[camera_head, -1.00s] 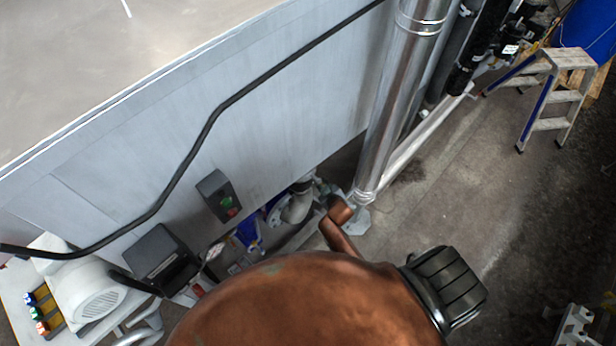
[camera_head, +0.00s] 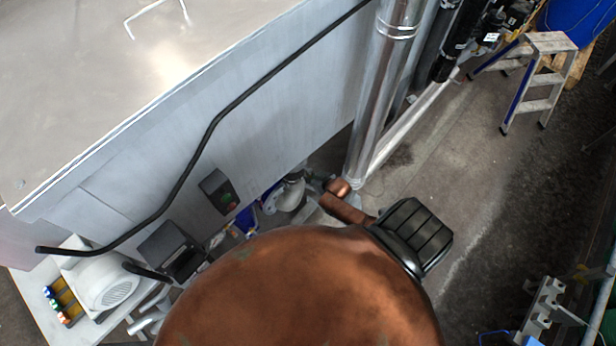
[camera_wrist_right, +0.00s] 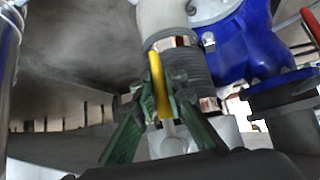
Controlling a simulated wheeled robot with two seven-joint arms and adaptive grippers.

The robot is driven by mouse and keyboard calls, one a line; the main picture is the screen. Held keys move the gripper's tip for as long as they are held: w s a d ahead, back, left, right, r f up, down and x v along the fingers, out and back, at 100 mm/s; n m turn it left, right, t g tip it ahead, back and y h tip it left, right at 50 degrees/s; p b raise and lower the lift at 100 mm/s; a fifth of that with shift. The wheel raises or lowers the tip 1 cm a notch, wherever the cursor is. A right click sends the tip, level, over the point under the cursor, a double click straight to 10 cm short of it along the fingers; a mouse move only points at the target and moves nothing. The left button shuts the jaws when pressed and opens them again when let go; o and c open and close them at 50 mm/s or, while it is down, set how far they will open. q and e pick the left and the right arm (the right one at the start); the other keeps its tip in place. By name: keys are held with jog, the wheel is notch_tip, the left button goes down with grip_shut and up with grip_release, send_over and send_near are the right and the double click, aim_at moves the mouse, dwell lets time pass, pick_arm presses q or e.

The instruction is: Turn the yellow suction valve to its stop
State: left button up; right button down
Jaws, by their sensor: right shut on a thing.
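The yellow suction valve handle (camera_wrist_right: 155,68) stands upright in the middle of the right wrist view, in front of a dark ribbed hose joint with a metal clamp. My right gripper (camera_wrist_right: 158,98) has its green fingers on either side of the handle and is shut on it. The lower part of the handle is between the fingers. In the head view my own arm and body cover the valve and the right gripper. My left gripper is in neither view.
A blue pump body (camera_wrist_right: 238,45) is right of the valve, with a dark flanged pipe (camera_wrist_right: 285,95) beside it. In the head view a shiny vertical pipe (camera_head: 378,100) and a grey tank wall (camera_head: 270,110) border the spot. A stepladder (camera_head: 540,75) stands at upper right on open floor.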

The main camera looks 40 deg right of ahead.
jog(key=c, duration=2)
grip_release()
jog(key=shift+o, duration=0.2)
jog(key=v, duration=1.2)
jog(key=s+f+g+b, duration=0.15)
jog(key=s+f, duration=0.25)
jog(key=f, duration=0.4)
jog(key=s+f+g+b, duration=0.1)
jog(key=s+f+b, duration=0.1)
jog(key=s+f, duration=0.4)
jog(key=s+a+f+n+g+b, duration=0.1)
jog(key=s+a+f, duration=0.4)
jog(key=s+f, duration=0.7)
jog(key=s+a+f+n+g+b, duration=0.1)
jog(key=s+a+f+g+b, duration=0.3)
jog(key=s+f, duration=0.8)
jog(key=shift+s+a+b, duration=0.35)
jog(key=shift+s+a, duration=0.2)
jog(key=shift+s, duration=0.55)
